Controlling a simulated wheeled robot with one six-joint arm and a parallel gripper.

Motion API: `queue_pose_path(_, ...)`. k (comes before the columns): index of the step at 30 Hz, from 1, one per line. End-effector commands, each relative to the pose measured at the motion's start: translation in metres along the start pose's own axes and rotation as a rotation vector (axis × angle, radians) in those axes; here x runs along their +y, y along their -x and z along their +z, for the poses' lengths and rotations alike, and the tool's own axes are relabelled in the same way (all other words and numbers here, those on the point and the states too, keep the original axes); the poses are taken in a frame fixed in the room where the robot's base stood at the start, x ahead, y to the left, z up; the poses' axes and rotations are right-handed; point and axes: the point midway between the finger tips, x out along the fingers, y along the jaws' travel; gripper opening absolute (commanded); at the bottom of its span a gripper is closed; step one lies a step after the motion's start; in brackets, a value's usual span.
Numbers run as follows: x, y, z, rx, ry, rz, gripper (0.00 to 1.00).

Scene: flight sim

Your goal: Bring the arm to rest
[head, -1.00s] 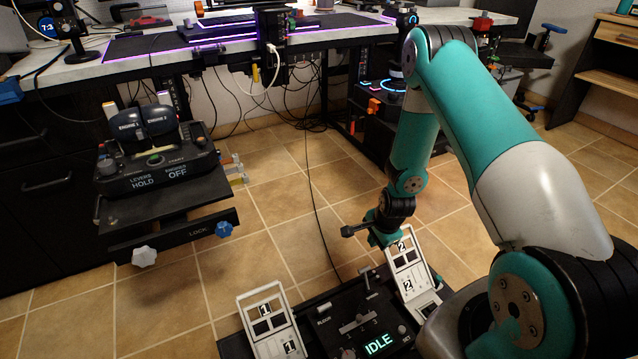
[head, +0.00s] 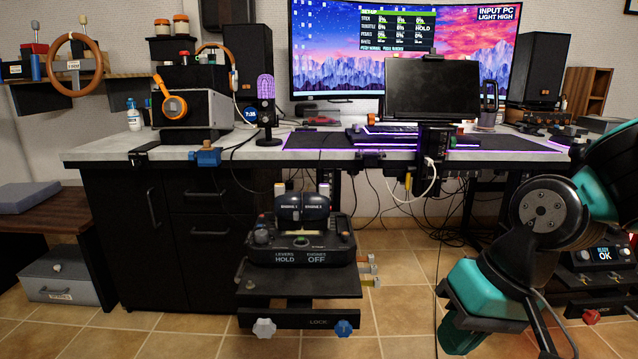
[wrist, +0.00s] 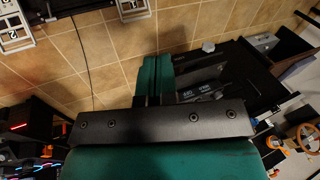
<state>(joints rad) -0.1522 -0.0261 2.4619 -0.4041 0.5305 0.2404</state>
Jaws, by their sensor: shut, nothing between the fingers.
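My gripper (head: 456,338) hangs at the lower right of the head view, in front of the desk and right of the throttle unit. In the wrist view its two teal fingers (wrist: 158,76) lie together past a black bar, shut with nothing held. My arm folds in from the right edge, with a teal and black joint above the gripper. In the head view nothing touches the fingers.
The throttle unit (head: 300,245) stands on a low black shelf (head: 300,284) with a white and a blue knob. The desk (head: 110,152) bears monitors, a microphone (head: 265,95) and headphones. A small panel reading OK (head: 606,256) is behind my arm. Tiled floor is open at the lower left.

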Motion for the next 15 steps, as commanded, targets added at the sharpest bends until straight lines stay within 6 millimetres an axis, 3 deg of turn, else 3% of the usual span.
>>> queue_pose_path(3,-0.024,0.019,0.034,-0.027,0.199,-0.015,0.0)
queue_pose_path(9,-0.046,0.048,0.084,-0.072,0.477,-0.031,0.0)
queue_pose_path(15,-0.062,0.095,0.073,-0.074,0.459,-0.03,0.0)
